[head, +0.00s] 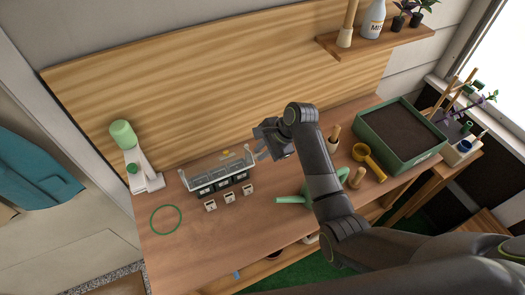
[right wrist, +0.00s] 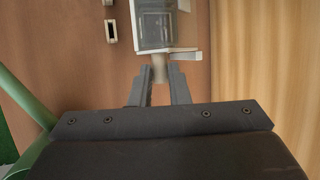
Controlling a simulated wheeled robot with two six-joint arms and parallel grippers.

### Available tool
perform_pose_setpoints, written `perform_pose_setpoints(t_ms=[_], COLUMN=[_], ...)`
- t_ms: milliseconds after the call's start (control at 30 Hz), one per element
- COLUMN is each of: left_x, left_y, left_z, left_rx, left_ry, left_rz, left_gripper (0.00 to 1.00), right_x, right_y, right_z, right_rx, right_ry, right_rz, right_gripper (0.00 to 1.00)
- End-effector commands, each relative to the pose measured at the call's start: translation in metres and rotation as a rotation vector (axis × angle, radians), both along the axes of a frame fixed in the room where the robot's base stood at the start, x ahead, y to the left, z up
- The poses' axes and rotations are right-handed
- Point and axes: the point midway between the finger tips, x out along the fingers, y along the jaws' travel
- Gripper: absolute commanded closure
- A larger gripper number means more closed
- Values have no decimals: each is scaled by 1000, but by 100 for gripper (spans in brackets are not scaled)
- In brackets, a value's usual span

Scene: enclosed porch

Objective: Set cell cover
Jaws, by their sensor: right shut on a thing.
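A clear cell cover (head: 217,171) with pale end pieces sits at the dark cell tray (head: 222,186) on the left part of the wooden bench. I cannot tell whether it is fully seated. My right gripper (head: 262,154) is at the cover's right end. In the right wrist view, my right gripper (right wrist: 160,88) has its fingers closed on a small pale knob (right wrist: 158,69) at the near end of the clear cover (right wrist: 158,24). The fingertips partly hide the knob. My left gripper is not in view.
Several small pale square pieces (head: 229,198) stand in front of the tray. A green ring (head: 165,220) and a white stand with a green top (head: 123,135) are left. A green watering can (head: 292,199), yellow scoop (head: 369,160) and green soil box (head: 400,135) are right.

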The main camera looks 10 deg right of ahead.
Motion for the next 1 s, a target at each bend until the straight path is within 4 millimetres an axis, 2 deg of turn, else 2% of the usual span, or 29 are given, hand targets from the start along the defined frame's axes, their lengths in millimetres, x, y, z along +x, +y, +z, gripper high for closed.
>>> perform_pose_setpoints(t_ms=[167,433,1000], left_x=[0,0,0], left_y=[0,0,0], left_z=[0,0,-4], left_rx=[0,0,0], left_ry=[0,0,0], left_rz=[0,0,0], left_gripper=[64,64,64], right_x=[7,17,30], right_y=[2,4,9], right_z=[8,20,28], right_rx=[-22,-84,-162], right_ry=[57,241,490], right_rz=[1,0,-1], right_gripper=[100,100,100])
